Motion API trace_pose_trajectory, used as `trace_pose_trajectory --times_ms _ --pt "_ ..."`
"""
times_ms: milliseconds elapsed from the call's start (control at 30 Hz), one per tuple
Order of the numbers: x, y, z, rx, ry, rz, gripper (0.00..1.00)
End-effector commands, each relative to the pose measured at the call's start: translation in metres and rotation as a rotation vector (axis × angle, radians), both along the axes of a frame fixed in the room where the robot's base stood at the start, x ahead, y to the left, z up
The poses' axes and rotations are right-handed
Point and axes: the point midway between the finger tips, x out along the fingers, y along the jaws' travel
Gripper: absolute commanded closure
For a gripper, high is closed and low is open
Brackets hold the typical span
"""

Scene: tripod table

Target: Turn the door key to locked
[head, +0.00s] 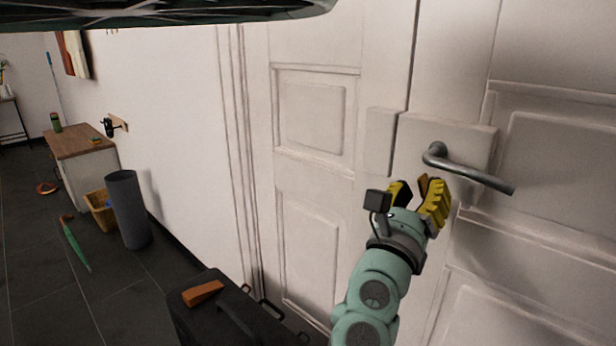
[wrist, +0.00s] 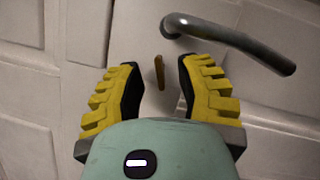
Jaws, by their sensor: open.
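The door key (wrist: 160,72) shows in the wrist view as a small brown-gold piece on the door, just below the lever handle (wrist: 225,38). It also shows in the head view (head: 423,187), partly hidden by my gripper. My gripper (head: 418,188) has yellow ridged fingers and is open. In the wrist view my gripper (wrist: 158,80) has one finger on each side of the key, with gaps to both. I cannot tell how deep the fingers reach around it. The white panelled door (head: 555,160) carries a grey handle (head: 470,172) on a raised plate.
A black case (head: 225,315) with an orange-brown wedge (head: 203,293) stands on the floor by the door. A grey cylinder (head: 128,208), a yellow basket (head: 100,210) and a wooden-topped cabinet (head: 82,140) stand along the left wall. The handle juts out close to my fingers.

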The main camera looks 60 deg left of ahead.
Motion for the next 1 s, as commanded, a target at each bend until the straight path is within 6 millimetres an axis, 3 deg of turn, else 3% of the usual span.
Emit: trace_pose_trajectory --times_ms 200,600,633,1000 --pt "0.018 0.006 0.006 -0.002 0.002 -0.006 0.65" --pt "0.022 0.009 0.008 -0.002 0.0 0.0 0.65" --pt "0.022 0.009 0.008 -0.002 0.0 0.0 0.6" --pt "0.021 0.009 0.008 -0.003 0.0 0.001 0.99"
